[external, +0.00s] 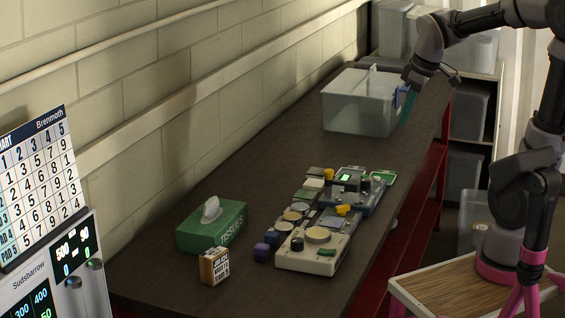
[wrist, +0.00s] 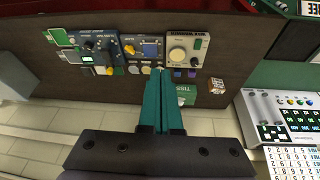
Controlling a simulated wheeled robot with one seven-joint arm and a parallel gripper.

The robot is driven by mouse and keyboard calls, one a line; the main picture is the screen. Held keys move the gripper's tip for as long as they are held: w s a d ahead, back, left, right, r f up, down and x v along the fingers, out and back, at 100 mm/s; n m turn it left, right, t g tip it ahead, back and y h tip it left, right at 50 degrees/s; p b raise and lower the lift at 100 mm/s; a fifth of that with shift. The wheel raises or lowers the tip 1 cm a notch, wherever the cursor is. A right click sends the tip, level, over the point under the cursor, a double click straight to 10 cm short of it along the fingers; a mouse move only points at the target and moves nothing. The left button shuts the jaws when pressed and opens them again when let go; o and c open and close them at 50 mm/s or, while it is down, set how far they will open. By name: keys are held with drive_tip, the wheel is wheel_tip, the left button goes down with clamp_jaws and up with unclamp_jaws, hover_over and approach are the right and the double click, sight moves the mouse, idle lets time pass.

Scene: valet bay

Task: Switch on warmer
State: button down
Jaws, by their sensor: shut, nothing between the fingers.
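The warmer is a cream box (external: 313,252) at the near end of the row of devices on the dark bench. It has a round beige disc (external: 318,235), a dark knob (external: 297,244) and a small green part (external: 327,252) on top. In the wrist view the warmer (wrist: 186,36) is at upper centre-right, its label upside down, with the green part (wrist: 198,43) beside the disc. Whether it is on cannot be told. My gripper (external: 405,108) is shut and empty, teal fingers pointing down by the clear bin, well away from the warmer. Its fingers also show in the wrist view (wrist: 159,78).
A clear bin (external: 350,114) stands farther back on the bench. Other devices, including a blue one (external: 362,200), sit close behind the warmer. A green tissue box (external: 212,228) and a small brown box (external: 214,266) stand left of it. The bench between bin and devices is mostly clear.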

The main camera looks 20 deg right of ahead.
drive_tip(key=w+a+f+n+g+h, duration=0.15)
drive_tip(key=w+a+f+n, duration=0.25)
drive_tip(key=a+f+n, duration=0.45)
drive_tip(key=n+g+h, duration=0.1)
drive_tip(key=n+g, duration=0.2)
drive_tip(key=n, duration=0.8)
hover_over(333, 250)
drive_tip(key=w+a, duration=0.1)
drive_tip(key=a, duration=0.1)
wheel_tip(333, 250, down, 8)
drive_tip(key=shift+w+d, duration=0.2)
drive_tip(key=f, duration=0.9)
drive_tip(key=s+d+f, duration=0.1)
drive_tip(key=f, duration=0.3)
drive_tip(key=shift+s+d+f, duration=0.1)
drive_tip(key=shift+f, duration=0.25)
drive_tip(key=shift+s+d+f, duration=0.1)
drive_tip(key=shift+f, duration=0.15)
